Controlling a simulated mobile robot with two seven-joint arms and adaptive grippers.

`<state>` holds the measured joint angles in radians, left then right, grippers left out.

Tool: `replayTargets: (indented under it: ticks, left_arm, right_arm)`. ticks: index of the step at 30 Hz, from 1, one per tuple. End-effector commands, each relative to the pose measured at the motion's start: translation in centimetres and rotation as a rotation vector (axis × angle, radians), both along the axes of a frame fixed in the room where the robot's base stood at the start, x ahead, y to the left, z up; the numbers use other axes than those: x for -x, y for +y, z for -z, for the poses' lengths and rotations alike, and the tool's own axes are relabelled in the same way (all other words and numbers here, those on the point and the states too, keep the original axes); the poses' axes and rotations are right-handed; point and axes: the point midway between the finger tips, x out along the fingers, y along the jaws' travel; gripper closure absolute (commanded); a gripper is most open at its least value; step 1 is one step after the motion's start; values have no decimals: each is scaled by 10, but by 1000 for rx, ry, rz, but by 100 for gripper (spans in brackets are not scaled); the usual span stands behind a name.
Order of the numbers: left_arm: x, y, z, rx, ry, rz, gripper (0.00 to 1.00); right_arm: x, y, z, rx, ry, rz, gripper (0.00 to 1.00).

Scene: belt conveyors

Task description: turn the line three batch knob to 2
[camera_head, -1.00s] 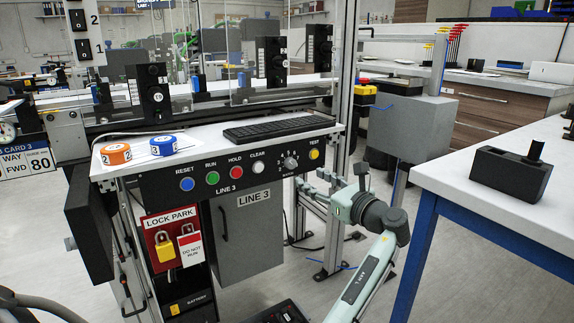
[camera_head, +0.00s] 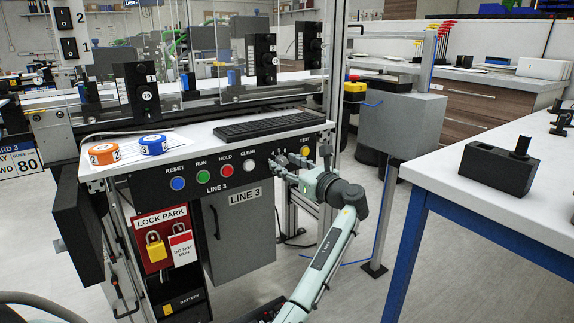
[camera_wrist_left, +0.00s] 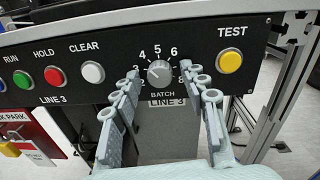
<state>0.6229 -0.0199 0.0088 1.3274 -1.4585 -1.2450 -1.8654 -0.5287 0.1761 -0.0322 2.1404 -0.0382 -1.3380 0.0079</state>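The line three batch knob (camera_wrist_left: 159,72) is a round grey dial on the black LINE 3 panel (camera_wrist_left: 120,52). Numbers curve around it, and the word BATCH is below it. Its pointer is too small to read surely. In the wrist view my left gripper (camera_wrist_left: 165,83) is open, with one finger on the left and one on the right of the knob, apart from it. In the head view the left gripper (camera_head: 297,165) is at the panel's right end and hides the knob. My right gripper is not in view.
The white CLEAR button (camera_wrist_left: 93,72) is left of the knob and the yellow TEST button (camera_wrist_left: 230,61) is right of it. A keyboard (camera_head: 265,125) lies on the shelf above the panel. A white table (camera_head: 470,195) with a black block stands at right.

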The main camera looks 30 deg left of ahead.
Motion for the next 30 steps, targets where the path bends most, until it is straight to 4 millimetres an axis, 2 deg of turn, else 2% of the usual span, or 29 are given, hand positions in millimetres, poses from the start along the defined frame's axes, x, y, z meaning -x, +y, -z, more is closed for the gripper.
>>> replayTargets:
  ticks: [1, 9, 20, 30]
  left_arm:
    - [0, 0, 0, 0, 0, 0, 66]
    - [0, 0, 0, 0, 0, 0, 99]
    - [0, 0, 0, 16, -39, -1, 100]
    - [1, 0, 0, 104, -250, -2, 100]
  right_arm:
    - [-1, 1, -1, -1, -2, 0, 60]
    - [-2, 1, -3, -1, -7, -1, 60]
    - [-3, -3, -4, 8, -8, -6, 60]
    - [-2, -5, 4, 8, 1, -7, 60]
